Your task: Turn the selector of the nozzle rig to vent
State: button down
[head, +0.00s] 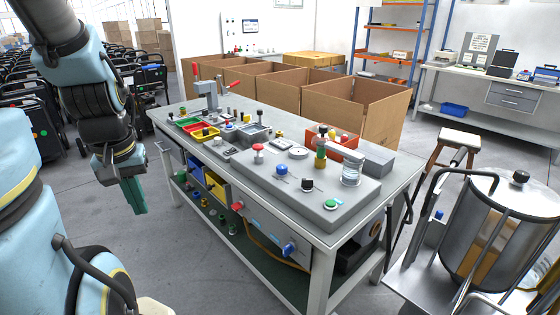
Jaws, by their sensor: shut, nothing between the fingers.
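The nozzle rig is likely the grey box (300,196) on the near right end of the workbench. I cannot tell which knob is the selector, and no vent mark is readable. My gripper (136,208) is shut and empty, pointing down left of the bench, well apart from the rig.
The workbench (400,172) carries coloured trays and small parts on its left half. A blue lever (289,249) and a red knob (237,206) stick out at its front. Cardboard boxes (335,108) stand behind. A steel tank (490,235) stands at right. Floor (190,270) before the bench is clear.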

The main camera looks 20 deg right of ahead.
aim_at(307, 184)
jog(key=z, duration=0.95)
